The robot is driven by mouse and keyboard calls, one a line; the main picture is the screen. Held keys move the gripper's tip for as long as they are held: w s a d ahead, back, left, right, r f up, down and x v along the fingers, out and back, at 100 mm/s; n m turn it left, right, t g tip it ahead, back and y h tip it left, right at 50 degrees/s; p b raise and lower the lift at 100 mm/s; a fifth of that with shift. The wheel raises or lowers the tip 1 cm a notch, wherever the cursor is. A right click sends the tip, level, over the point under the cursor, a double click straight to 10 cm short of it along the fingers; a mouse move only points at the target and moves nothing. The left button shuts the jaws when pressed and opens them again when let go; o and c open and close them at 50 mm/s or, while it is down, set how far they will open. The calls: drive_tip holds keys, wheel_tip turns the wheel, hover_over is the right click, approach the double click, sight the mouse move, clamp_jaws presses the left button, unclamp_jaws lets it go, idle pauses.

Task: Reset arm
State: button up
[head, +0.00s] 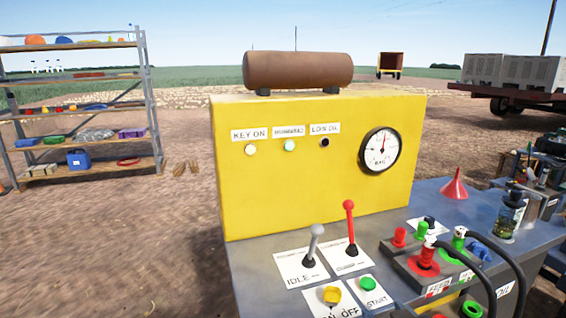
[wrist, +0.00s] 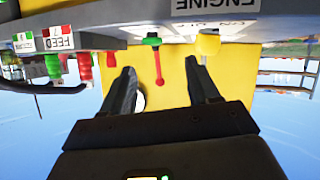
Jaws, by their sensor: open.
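My gripper (wrist: 160,78) shows in the wrist view with its two dark fingers apart and nothing between them. That view is upside down. Beyond the fingers are the yellow panel, a red lever (wrist: 159,68), a green knob (wrist: 152,42) and a yellow knob (wrist: 208,44). The fingers appear apart from these controls, though the exact distance is hard to tell. The head view does not show my gripper or arm. It shows the yellow engine box (head: 318,190) with a red-topped lever (head: 350,225) and a grey lever (head: 313,245) in front, both upright.
On the grey bench are a green START button (head: 368,284), a yellow knob (head: 331,296), hose couplings (head: 424,262), a red funnel (head: 455,185) and a dark bottle (head: 509,215). A shelf rack (head: 152,100) stands at left. Open dirt ground lies between rack and bench.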

drive_tip(key=s+d+f+m, duration=0.1)
drive_tip(key=s+f, duration=0.1)
drive_tip(key=s, duration=1)
drive_tip(key=s+f, duration=0.3)
drive_tip(key=s, duration=0.9)
drive_tip(key=s+r, duration=0.5)
drive_tip(key=s, duration=0.4)
drive_tip(key=s+d+r+m+t, duration=0.1)
drive_tip(key=s+r, duration=0.3)
drive_tip(key=s, duration=0.5)
drive_tip(key=shift+r+t, duration=0.3)
drive_tip(key=shift+r, duration=0.1)
